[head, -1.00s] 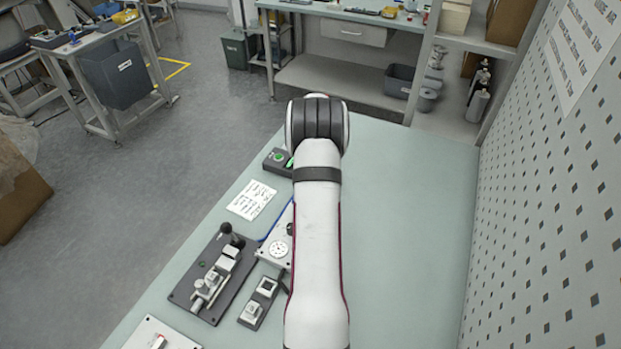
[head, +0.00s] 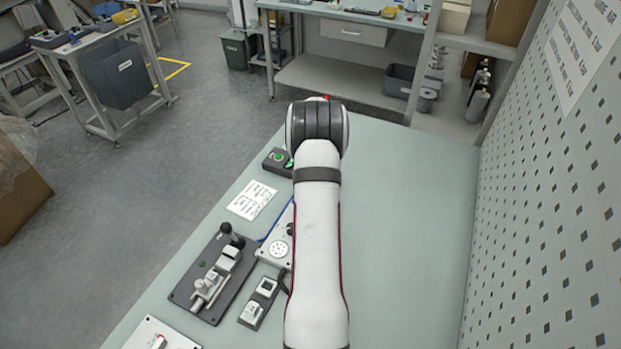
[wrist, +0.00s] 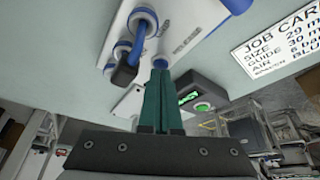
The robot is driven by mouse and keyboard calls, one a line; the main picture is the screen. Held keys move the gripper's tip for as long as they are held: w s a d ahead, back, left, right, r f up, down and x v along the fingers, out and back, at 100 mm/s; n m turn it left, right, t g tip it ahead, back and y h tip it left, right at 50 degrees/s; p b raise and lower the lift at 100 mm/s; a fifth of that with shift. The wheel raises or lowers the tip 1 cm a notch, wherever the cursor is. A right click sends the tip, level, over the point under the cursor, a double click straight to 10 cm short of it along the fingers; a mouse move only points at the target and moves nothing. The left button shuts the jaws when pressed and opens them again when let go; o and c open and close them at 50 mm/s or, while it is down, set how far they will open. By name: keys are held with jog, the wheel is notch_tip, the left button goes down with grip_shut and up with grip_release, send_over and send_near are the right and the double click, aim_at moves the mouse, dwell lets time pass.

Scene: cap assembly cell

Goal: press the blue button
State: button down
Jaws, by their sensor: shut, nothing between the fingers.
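In the wrist view, my gripper (wrist: 160,72) is shut, its two green fingers together with nothing between them. A small blue round part, which looks like the blue button (wrist: 160,62), shows right at the fingertips, on a pale plate (wrist: 190,22) marked with lettering. The fingers partly cover it, and I cannot tell whether they touch it or how far it is pressed in. In the head view, my arm hides the gripper and the button; only the left part of the pale plate (head: 275,246) shows.
Blue ringed fittings with a dark connector (wrist: 126,72) stand close left of the fingers. A dark box with a green button (wrist: 203,107) is to their right. A job card (head: 252,200), a dark fixture with a lever (head: 212,275) and a switch box (head: 259,302) lie left of my arm.

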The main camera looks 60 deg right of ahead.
jog(key=shift+f, duration=0.2)
jog(key=shift+r, duration=3.5)
jog(key=w+a+r+n+y, duration=0.1)
jog(key=w+a+r, duration=0.25)
jog(key=a, duration=0.55)
jog(key=w+a+r+n+y, duration=0.15)
jog(key=a+r, duration=0.25)
jog(key=a, duration=0.6)
jog(key=w+a+r+n+y, duration=0.1)
jog(key=w+a+r, duration=0.25)
jog(key=a, duration=0.55)
jog(key=s+a+r+n+y, duration=0.1)
jog(key=s+a, duration=0.3)
jog(key=a, duration=0.3)
jog(key=s+a+r+g, duration=0.1)
jog(key=s+a, duration=0.2)
jog(key=a, duration=0.4)
jog(key=s+a+n+y, duration=0.1)
jog(key=s+a, duration=0.3)
jog(key=a, duration=0.3)
jog(key=s+a+f+g, duration=0.1)
jog(key=s+a, duration=0.4)
jog(key=s, duration=0.3)
jog(key=shift+s+a+n+g, duration=0.3)
jog(key=shift+s+n, duration=0.05)
jog(key=shift+n, duration=0.1)
